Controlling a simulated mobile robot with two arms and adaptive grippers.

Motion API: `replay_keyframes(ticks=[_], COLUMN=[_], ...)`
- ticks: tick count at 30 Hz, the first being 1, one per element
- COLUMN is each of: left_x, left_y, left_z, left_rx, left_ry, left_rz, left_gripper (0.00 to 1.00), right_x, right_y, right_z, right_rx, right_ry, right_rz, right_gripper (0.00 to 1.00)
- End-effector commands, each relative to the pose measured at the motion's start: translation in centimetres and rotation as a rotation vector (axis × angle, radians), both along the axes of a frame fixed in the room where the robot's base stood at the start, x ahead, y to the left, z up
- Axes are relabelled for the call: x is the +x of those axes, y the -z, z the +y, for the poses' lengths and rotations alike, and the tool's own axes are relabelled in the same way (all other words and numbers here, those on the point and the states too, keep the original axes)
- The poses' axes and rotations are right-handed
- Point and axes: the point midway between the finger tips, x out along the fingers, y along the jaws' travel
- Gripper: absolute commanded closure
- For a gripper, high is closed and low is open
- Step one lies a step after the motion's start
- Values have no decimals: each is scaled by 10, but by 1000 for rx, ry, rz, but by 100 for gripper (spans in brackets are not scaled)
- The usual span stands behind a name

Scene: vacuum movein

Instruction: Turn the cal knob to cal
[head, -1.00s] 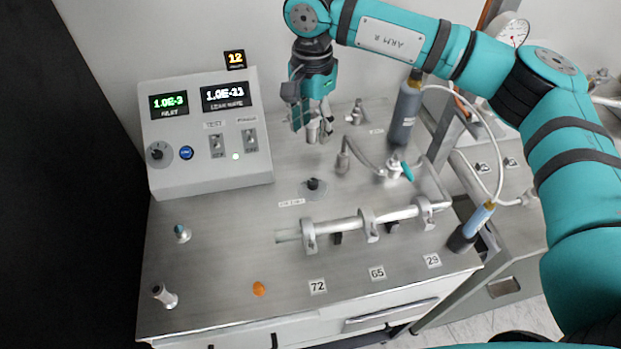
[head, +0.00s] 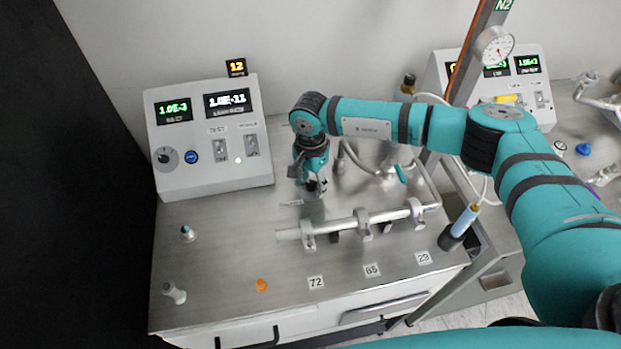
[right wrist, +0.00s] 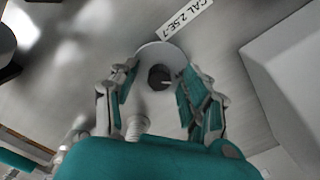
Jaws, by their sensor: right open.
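The cal knob (right wrist: 160,77) is a small black knob on a round pale metal plate (right wrist: 150,55), with a short white mark on its top. In the right wrist view it lies between the two open fingers of my right gripper, with a gap on either side. A label reading CAL 2.5E-7 (right wrist: 185,15) is beside the plate. In the head view my right gripper (head: 314,190) points down over this spot on the metal bench top (head: 230,260) and mostly hides the knob. My left gripper is not in view.
A clamped metal tube (head: 350,223) lies just in front of my right gripper. A grey control box (head: 210,135) with displays stands to its left. A bent pipe with a teal-handled valve (head: 402,174) is to its right.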

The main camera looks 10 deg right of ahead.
Motion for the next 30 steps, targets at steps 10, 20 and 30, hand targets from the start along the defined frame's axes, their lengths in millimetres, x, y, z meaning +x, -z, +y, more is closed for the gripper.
replay_keyframes(ticks=[10, 20, 30], left_x=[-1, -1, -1], left_y=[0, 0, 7], left_z=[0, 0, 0], left_rx=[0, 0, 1], left_ry=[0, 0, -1], left_rz=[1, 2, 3], left_gripper=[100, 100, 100], right_x=[0, 0, 0], right_y=[2, 1, 3], right_z=[0, 0, 0], right_rx=[0, 0, 1], right_ry=[0, 0, 46], right_rz=[0, 0, -1], right_gripper=[62, 100, 100])
